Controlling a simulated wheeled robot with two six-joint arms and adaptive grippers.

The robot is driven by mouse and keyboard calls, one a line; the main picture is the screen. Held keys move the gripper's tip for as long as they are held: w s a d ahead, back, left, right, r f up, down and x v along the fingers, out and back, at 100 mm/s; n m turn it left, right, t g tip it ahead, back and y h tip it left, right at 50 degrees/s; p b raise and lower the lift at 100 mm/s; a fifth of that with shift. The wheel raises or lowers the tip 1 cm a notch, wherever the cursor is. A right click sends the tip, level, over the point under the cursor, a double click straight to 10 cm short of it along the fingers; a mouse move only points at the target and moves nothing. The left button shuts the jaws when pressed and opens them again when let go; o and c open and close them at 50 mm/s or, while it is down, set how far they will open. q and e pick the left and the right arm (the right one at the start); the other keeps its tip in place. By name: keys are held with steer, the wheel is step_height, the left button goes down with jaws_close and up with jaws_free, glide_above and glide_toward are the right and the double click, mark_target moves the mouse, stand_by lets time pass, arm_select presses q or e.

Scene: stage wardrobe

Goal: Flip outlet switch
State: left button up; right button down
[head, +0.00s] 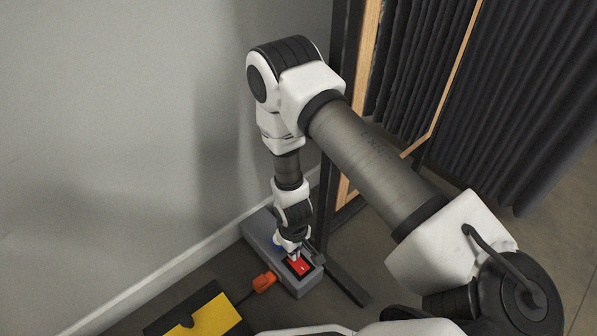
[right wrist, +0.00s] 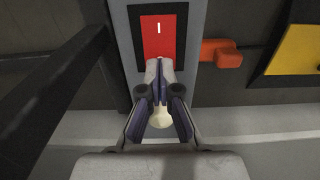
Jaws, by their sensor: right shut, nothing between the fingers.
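The grey outlet box (head: 312,281) lies on the floor along the wall. Its red rocker switch (head: 300,265) sits in a black frame on the top face. In the right wrist view the switch (right wrist: 158,38) shows a white bar mark near its far end. My right gripper (head: 294,252) is shut and empty, pointing down at the switch. In the right wrist view its fingertips (right wrist: 159,66) overlap the near edge of the red switch; I cannot tell whether they touch it. My left gripper is not in view.
An orange plug (head: 264,282) sits against the side of the outlet box. A yellow and black case (head: 214,315) lies on the floor nearby. A wooden-edged rack with dark pleated curtains (head: 420,70) stands to the right, its dark foot (head: 347,283) beside the box.

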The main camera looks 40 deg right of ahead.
steer(key=shift+f+b, duration=0.4)
steer(key=shift+f, duration=0.4)
stand_by(0.4)
step_height(320, 180, up, 7)
steer(key=p, duration=0.7)
steer(key=shift+r, duration=0.15)
